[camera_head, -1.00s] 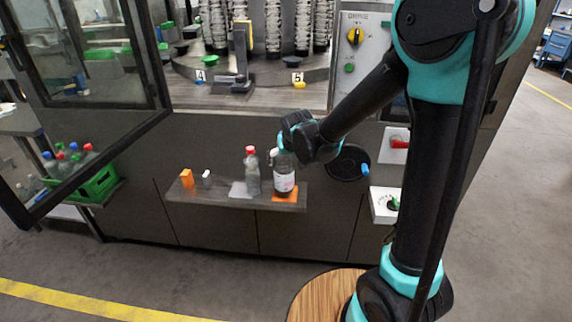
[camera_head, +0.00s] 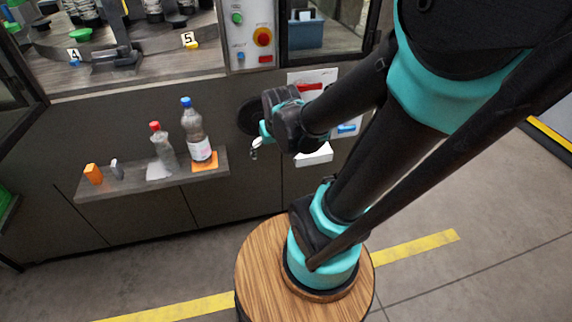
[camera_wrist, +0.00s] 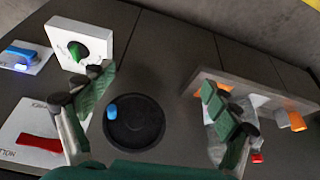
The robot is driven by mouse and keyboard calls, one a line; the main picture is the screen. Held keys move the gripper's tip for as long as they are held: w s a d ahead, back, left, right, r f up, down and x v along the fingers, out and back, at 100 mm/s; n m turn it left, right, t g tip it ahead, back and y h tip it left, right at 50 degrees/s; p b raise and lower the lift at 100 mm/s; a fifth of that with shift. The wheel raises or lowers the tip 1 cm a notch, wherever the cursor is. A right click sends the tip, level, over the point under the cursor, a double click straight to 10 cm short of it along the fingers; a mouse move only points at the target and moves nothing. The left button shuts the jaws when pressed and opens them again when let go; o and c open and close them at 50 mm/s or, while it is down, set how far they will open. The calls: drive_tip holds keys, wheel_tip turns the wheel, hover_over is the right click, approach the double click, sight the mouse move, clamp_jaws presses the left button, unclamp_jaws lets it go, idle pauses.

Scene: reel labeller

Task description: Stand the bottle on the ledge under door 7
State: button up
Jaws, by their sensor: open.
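A clear bottle with a blue cap and white label (camera_head: 196,135) stands upright on an orange pad on a narrow grey ledge (camera_head: 130,187). A red-capped clear bottle (camera_head: 163,147) stands left of it on a white pad. No door 7 marking is readable. My gripper (camera_head: 260,145) is right of the ledge, apart from both bottles, in front of the machine's lower panel. In the wrist view my gripper (camera_wrist: 158,82) is open with nothing between its fingers. There, the ledge (camera_wrist: 262,86) is at the right, and the right finger partly hides the bottles.
An orange block (camera_head: 93,174) and a small grey block (camera_head: 117,168) stand on the ledge's left part. A dark disc (camera_wrist: 140,128) with a blue knob, a white box with a green knob (camera_wrist: 84,42) and a red-handled plate (camera_wrist: 38,143) are on the panel. Floor before the ledge is clear.

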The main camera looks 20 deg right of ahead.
drive_tip(key=s+d+f, duration=0.2)
drive_tip(key=s+d, duration=0.1)
drive_tip(key=s, duration=0.2)
drive_tip(key=shift+s+f+m+g, duration=0.15)
drive_tip(key=shift+s+m+g, duration=0.15)
idle(0.8)
